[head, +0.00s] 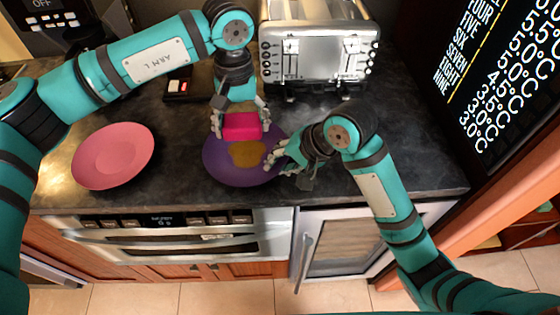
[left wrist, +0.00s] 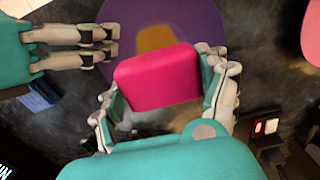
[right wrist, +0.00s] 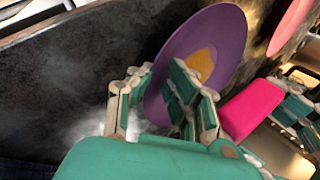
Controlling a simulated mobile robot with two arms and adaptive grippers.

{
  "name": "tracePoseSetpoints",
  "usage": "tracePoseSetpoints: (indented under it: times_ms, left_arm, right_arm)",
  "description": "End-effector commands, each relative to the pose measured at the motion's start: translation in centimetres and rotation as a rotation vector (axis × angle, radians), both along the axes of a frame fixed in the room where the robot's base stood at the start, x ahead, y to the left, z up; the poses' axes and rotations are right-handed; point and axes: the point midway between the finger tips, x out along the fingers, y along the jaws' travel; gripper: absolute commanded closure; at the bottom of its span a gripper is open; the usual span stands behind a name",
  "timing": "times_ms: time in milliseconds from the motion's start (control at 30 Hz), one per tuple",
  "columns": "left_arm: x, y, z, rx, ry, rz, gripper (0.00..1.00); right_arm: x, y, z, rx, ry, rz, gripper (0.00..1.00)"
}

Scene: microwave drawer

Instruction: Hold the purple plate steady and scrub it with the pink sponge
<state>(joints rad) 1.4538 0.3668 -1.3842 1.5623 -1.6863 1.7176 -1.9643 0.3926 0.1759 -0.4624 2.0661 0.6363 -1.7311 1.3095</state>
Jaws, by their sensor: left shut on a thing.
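The purple plate (head: 222,170) lies on the dark counter with a brownish-yellow stain (head: 247,153) in its middle. My left gripper (head: 241,122) is shut on the pink sponge (head: 242,127), which is over the far part of the plate beside the stain. In the left wrist view the sponge (left wrist: 157,78) sits between both fingers; whether it touches the plate is unclear. My right gripper (head: 278,160) is at the plate's right rim. In the right wrist view its fingers (right wrist: 160,88) stand apart, with the plate's rim (right wrist: 155,102) between them and a gap beside the left finger.
A pink plate (head: 113,156) lies on the counter at the left. A silver toaster (head: 318,50) stands behind, to the right of the sponge. The counter's front edge is close to the purple plate.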

Motion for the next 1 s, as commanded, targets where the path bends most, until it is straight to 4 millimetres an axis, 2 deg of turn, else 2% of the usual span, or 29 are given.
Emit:
tracePoseSetpoints:
  times_ms: [633, 1000]
  left_arm:
    - [-0.1, 0.0, -0.1, 0.0, 0.0, 0.0, 0.51]
    - [-0.2, 0.0, -2.0, 0.0, 0.002, 0.001, 0.51]
  right_arm:
    - [-0.1, 0.0, -0.2, -0.003, 0.004, 0.001, 1.0]
    - [-0.1, -0.1, -0.2, -0.004, 0.004, 0.001, 1.0]
